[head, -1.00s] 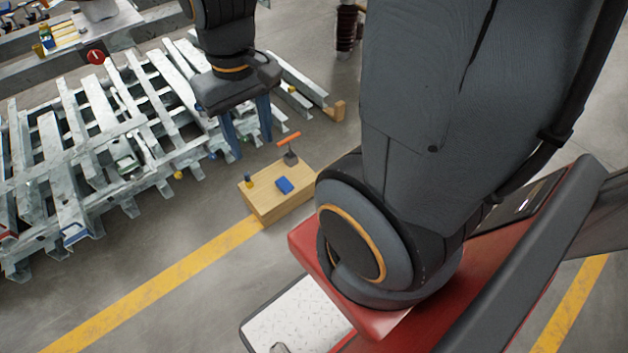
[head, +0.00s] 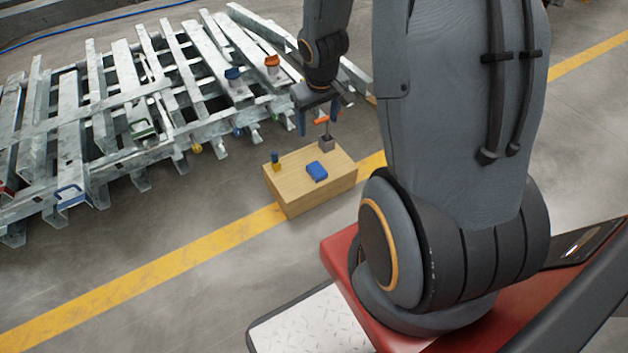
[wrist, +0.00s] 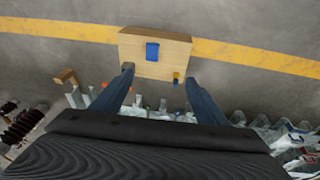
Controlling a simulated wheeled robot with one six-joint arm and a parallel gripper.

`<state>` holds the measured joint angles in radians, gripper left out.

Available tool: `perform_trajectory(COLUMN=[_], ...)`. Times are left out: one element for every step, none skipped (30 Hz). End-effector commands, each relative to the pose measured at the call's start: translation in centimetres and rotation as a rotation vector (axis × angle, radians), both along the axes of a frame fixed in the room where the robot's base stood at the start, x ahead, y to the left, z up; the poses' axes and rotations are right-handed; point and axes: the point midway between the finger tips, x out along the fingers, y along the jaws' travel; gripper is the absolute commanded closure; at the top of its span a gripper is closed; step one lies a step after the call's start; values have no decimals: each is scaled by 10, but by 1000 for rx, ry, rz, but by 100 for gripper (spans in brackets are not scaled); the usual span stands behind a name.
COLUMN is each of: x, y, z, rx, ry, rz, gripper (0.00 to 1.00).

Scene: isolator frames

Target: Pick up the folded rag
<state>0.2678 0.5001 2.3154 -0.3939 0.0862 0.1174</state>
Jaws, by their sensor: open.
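The folded rag (head: 316,171) is a small blue pad lying flat on top of a light wooden box (head: 300,190) on the floor. In the wrist view the rag (wrist: 152,51) lies on the box top, ahead of my fingers and apart from them. My gripper (head: 319,122) is open and empty, with its blue fingers above the far side of the box. In the wrist view my gripper (wrist: 162,78) has its two fingers spread wide, pointing towards the box. The rag is in plain view in both pictures.
A grey tool with an orange T-handle (head: 326,137) stands at the box's far right corner. A small yellow and blue item (head: 276,162) stands at its left. Galvanised steel frames (head: 150,100) fill the floor behind. The floor in front of the box is clear.

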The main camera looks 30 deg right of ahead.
Motion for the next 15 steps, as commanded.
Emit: perform_trajectory(x=[11, 16, 23, 27, 32, 38, 43, 47, 53, 56, 60, 65, 68, 71, 74], y=[-8, -12, -16, -20, -24, -28, -31, -34, -38, -41, -44, -48, -50, -52, -54], z=[-35, -48, -65, -79, -92, -110, -123, -137, -155, -168, -181, -198, -210, -221, -235], rx=[3, 5, 7, 10, 12, 18, 23, 27, 32, 38, 42, 48, 54, 59, 66], ry=[-7, -15, -26, -33, -41, -50, -57, -66, -76, -83, -90, -100, -108, -114, -123], rz=[0, 3, 5, 7, 10, 12, 14, 17, 20, 22, 26, 28, 32, 33, 36], gripper=[33, 33, 33, 33, 33, 33, 33, 33, 33, 33, 33, 33, 33, 33, 33])
